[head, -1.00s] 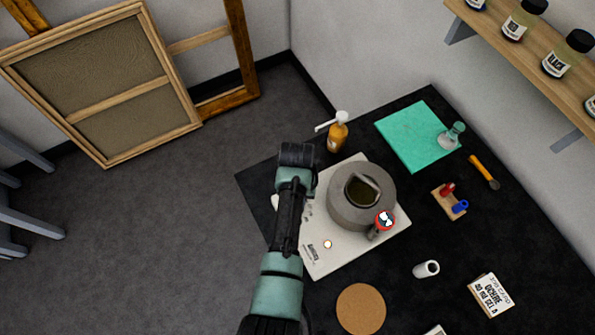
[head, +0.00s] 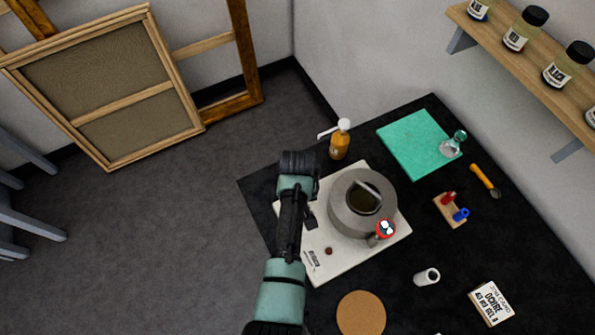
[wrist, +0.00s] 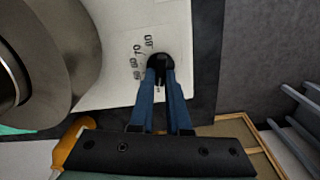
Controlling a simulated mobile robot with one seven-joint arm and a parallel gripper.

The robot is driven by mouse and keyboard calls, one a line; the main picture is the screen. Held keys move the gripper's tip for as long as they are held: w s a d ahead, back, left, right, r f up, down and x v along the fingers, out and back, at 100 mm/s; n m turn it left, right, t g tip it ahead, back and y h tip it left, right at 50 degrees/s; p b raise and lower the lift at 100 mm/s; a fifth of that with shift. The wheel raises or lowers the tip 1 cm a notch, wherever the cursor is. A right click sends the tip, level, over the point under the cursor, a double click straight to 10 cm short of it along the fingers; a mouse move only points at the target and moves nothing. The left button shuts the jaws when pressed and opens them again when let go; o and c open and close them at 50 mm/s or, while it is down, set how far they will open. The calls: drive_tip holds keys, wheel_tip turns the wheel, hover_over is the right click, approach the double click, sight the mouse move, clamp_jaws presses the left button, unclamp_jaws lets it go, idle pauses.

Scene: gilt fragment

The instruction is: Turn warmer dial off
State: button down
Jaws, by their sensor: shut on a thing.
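The warmer (head: 352,250) is a flat white plate on the black table, with a round grey pot (head: 343,212) on it. Its dial (wrist: 158,62) is a black knob near the plate's edge, beside printed numbers in the wrist view. My gripper (wrist: 160,80) has its blue fingers shut on the dial. In the head view my arm hides most of the dial area. A small round indicator light (head: 328,251) on the plate is dark red and unlit.
A red-topped gauge (head: 386,229) is at the pot's right side. An amber pump bottle (head: 340,143) stands behind the warmer.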

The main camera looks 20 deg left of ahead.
drive_tip(key=c, duration=0.9)
unclamp_jaws()
drive_tip(key=shift+r, duration=0.1)
wheel_tip(320, 180, up, 13)
drive_tip(key=shift+f+b, duration=0.1)
drive_tip(key=shift+b, duration=0.7)
